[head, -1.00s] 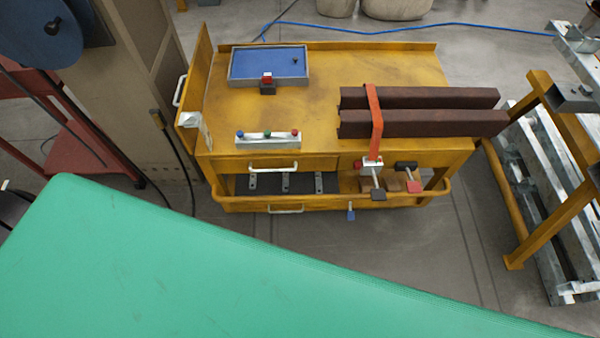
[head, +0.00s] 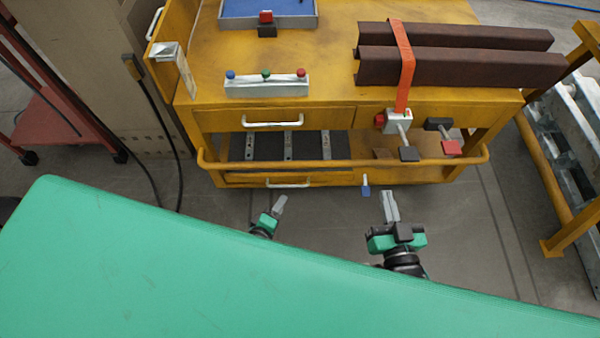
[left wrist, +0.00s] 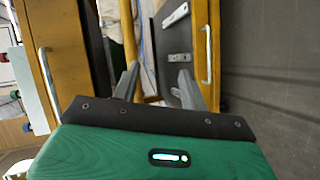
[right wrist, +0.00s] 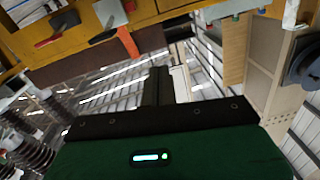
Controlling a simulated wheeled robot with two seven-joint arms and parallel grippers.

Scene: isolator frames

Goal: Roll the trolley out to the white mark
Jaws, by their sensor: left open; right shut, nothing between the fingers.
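The yellow trolley (head: 330,120) stands in the upper middle of the head view, with a yellow rail (head: 330,165) along its near side. My left gripper (head: 281,203) is open and empty, short of the rail in the head view. The left wrist view shows its spread fingers (left wrist: 158,85) with the yellow rail (left wrist: 130,38) ahead. My right gripper (head: 390,205) is shut and empty, below the trolley's right half in the head view. Its closed fingers also show in the right wrist view (right wrist: 160,85). I cannot make out a white mark on the floor.
Dark beams (head: 460,65) lie on the trolley under an orange strap (head: 402,65). Clamps (head: 440,140) and a blue-tipped lever (head: 365,185) stick out in front. A green surface (head: 200,260) fills the foreground. A yellow frame (head: 575,235) stands right, a cabinet (head: 125,90) left.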

